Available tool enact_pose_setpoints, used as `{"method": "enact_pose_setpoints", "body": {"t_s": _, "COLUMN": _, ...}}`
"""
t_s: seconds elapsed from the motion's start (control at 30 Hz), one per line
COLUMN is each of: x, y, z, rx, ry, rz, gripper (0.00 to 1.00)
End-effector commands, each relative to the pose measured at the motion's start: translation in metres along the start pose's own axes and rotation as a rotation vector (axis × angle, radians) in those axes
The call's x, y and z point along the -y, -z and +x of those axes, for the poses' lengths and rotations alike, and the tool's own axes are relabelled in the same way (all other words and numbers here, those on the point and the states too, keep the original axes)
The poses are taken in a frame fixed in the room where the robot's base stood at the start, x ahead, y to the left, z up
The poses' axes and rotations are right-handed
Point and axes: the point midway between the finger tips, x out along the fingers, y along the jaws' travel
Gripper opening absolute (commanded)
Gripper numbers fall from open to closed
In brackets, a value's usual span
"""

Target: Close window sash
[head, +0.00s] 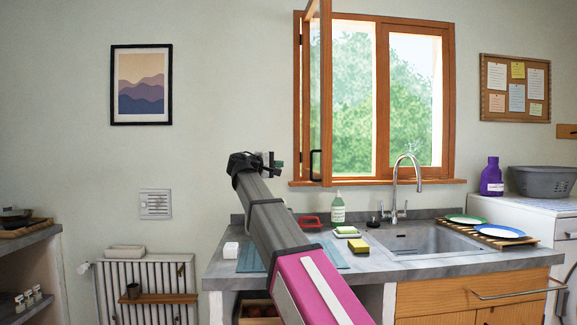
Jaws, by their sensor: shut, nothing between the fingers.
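The window (382,100) has a wooden frame in the back wall. Its left sash (326,90) is swung open into the room and seen almost edge-on at the left side of the frame. A black handle (315,164) sits low on the sash. The right part of the window looks closed. My gripper (273,161) is at the end of my outstretched arm, to the left of the sash's lower part, and appears apart from it. It is shut and empty. Its fingertips are small and partly hidden by its own body.
A radiator (146,285) stands left.

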Motion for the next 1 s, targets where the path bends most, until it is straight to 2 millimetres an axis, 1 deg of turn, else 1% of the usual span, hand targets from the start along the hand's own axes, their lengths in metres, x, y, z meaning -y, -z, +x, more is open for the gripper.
{"method": "enact_pose_setpoints", "body": {"t_s": 0.03, "x": 0.000, "y": 0.001, "z": 0.010, "rx": 0.002, "ry": 0.000, "rz": 0.000, "gripper": 0.00}}
{"method": "enact_pose_setpoints", "body": {"t_s": 0.3, "x": -0.001, "y": 0.001, "z": 0.060, "rx": 0.002, "ry": 0.000, "rz": 0.000, "gripper": 0.00}}
{"method": "enact_pose_setpoints", "body": {"t_s": 0.47, "x": 0.000, "y": 0.000, "z": 0.088, "rx": 0.001, "ry": 0.001, "rz": 0.001, "gripper": 0.00}}
{"method": "enact_pose_setpoints", "body": {"t_s": 0.5, "x": 0.001, "y": -0.008, "z": 0.091, "rx": 0.001, "ry": 0.001, "rz": 0.001, "gripper": 0.00}}
{"method": "enact_pose_setpoints", "body": {"t_s": 0.63, "x": 0.001, "y": -0.020, "z": 0.102, "rx": 0.001, "ry": 0.001, "rz": 0.000, "gripper": 0.00}}
{"method": "enact_pose_setpoints", "body": {"t_s": 0.8, "x": 0.000, "y": -0.027, "z": 0.110, "rx": -0.001, "ry": 0.000, "rz": 0.000, "gripper": 0.00}}
{"method": "enact_pose_setpoints", "body": {"t_s": 1.0, "x": 0.000, "y": -0.028, "z": 0.112, "rx": -0.001, "ry": 0.001, "rz": 0.000, "gripper": 0.00}}
